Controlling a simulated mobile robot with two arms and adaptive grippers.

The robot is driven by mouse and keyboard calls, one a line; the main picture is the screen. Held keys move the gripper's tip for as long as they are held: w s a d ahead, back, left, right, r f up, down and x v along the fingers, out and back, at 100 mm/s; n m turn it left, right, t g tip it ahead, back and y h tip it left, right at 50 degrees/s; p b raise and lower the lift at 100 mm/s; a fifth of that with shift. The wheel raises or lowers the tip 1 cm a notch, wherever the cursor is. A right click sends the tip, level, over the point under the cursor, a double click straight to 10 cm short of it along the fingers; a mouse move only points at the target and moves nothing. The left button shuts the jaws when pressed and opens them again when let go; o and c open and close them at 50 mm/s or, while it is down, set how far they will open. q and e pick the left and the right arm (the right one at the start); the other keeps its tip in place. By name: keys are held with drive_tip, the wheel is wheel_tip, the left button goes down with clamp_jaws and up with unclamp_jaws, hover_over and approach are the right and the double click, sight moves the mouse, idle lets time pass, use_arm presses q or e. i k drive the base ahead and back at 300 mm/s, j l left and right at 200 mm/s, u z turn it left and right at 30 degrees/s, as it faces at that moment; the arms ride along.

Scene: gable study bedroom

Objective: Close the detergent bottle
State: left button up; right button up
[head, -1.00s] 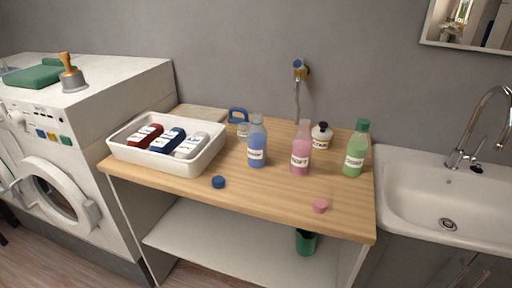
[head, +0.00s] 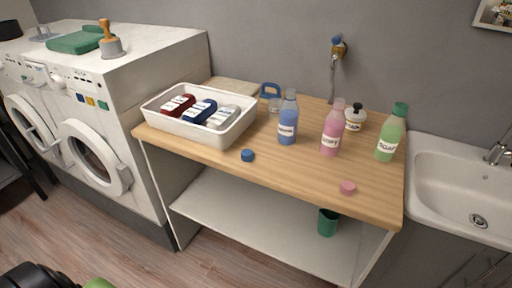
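A blue bottle (head: 288,125) stands upright on the wooden worktop, with no cap on its neck; its label is too small to read surely. A loose dark blue cap (head: 248,155) lies in front of it to the left. A pink bottle (head: 331,134) stands to its right, also uncapped, and a loose pink cap (head: 348,187) lies near the front edge. A green bottle (head: 391,138) with its green cap on stands further right. Neither of my grippers can be made out in view.
A white tray (head: 237,133) of several small bottles stands at the left of the worktop (head: 300,170). A small white jar (head: 355,118) stands behind. Washing machines (head: 92,155) are left, a sink (head: 455,180) right. A dark and green thing at the bottom left is unclear.

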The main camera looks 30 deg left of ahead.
sight(289, 110)
drive_tip(key=j+z, duration=0.35)
drive_tip(key=j, duration=0.2)
drive_tip(key=k+j+z, duration=0.1)
drive_tip(key=j+z, duration=0.25)
drive_tip(key=j, duration=0.2)
drive_tip(key=k+j+z, duration=0.15)
drive_tip(key=j+z, duration=0.2)
drive_tip(key=j, duration=0.15)
